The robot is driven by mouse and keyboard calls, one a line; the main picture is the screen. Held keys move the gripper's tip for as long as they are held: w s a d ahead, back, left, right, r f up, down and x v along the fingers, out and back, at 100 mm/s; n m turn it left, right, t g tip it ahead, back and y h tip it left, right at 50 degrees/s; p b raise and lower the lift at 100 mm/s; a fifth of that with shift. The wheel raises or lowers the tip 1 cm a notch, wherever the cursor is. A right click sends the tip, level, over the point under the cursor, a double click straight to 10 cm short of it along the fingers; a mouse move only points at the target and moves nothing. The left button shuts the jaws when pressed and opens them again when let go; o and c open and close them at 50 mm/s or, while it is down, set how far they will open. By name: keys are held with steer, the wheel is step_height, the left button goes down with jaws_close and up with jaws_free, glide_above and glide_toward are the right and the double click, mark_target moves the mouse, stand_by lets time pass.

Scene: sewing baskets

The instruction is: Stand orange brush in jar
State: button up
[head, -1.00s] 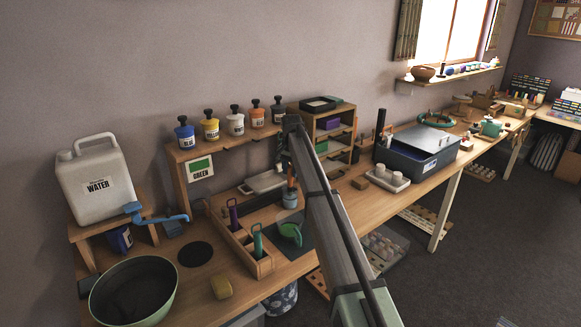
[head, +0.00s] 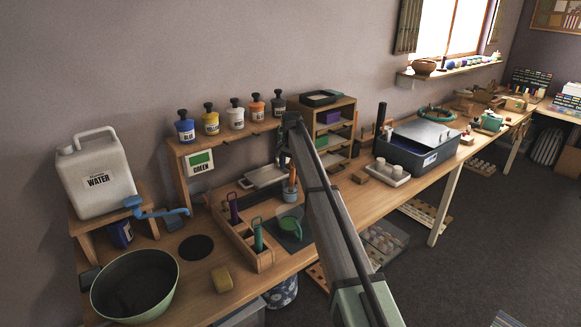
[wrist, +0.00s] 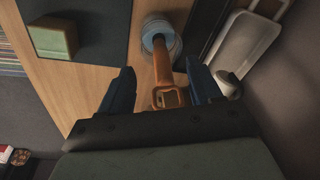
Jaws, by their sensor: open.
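The orange brush (wrist: 165,72) stands in a small blue-grey jar (wrist: 157,29), handle end towards the wrist camera. In the head view the brush (head: 292,177) rises out of the jar (head: 290,196) on the bench. My gripper (wrist: 162,86) is open, one dark finger on each side of the brush handle, with gaps visible on both sides. In the head view my gripper (head: 283,152) is just above and left of the brush, partly hidden behind my arm. The bristle end is hidden inside the jar.
A wooden rack (head: 231,231) with purple and green handles stands left of the jar. A pale tray (head: 265,176) lies behind. Small shelves (head: 342,131) stand at the right.

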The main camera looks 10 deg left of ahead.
step_height(320, 180, up, 14)
steer(key=s, duration=0.2)
steer(key=shift+d+f, duration=0.15)
steer(key=shift+d, duration=0.1)
stand_by(0.4)
stand_by(0.4)
